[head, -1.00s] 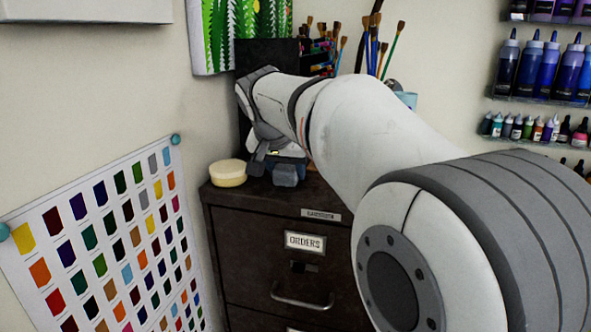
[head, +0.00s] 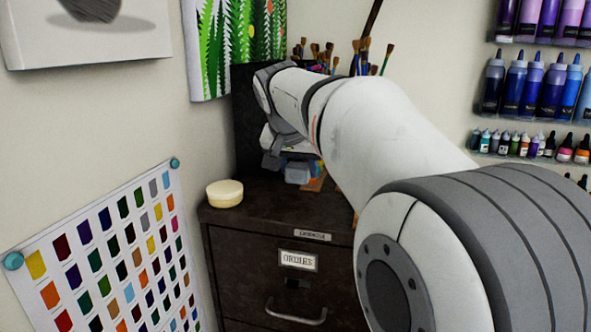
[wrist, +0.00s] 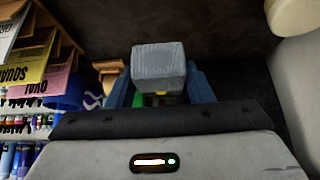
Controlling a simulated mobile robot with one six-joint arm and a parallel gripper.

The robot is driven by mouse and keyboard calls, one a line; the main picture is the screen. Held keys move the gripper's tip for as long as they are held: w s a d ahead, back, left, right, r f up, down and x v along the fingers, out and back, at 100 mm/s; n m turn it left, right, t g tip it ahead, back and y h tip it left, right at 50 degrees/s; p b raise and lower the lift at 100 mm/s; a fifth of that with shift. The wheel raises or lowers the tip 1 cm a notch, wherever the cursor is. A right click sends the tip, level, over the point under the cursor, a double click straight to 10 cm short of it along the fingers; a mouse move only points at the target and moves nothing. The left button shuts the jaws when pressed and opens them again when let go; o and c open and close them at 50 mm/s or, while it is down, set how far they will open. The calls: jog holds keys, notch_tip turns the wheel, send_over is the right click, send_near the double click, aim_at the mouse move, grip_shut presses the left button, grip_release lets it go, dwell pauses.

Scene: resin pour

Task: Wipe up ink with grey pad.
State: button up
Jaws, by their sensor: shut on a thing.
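The grey pad (wrist: 158,66) is a small block held between the blue-grey fingers of my gripper (wrist: 160,88) in the wrist view. In the head view the pad (head: 297,172) shows below my gripper (head: 284,160), over the dark cabinet top near its back. I cannot tell whether the pad touches the cabinet top. My arm covers much of the cabinet's right side. I cannot make out any ink in either view.
A round cream-coloured thing (head: 224,193) sits at the left front corner of the dark cabinet (head: 262,212). Paint brushes (head: 362,58) stand behind my arm. A colour chart (head: 110,255) hangs on the left wall. Bottle shelves (head: 535,85) are at the right.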

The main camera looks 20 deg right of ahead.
jog(key=shift+r+p, duration=0.55)
jog(key=shift+r, duration=0.5)
jog(key=shift+f, duration=0.1)
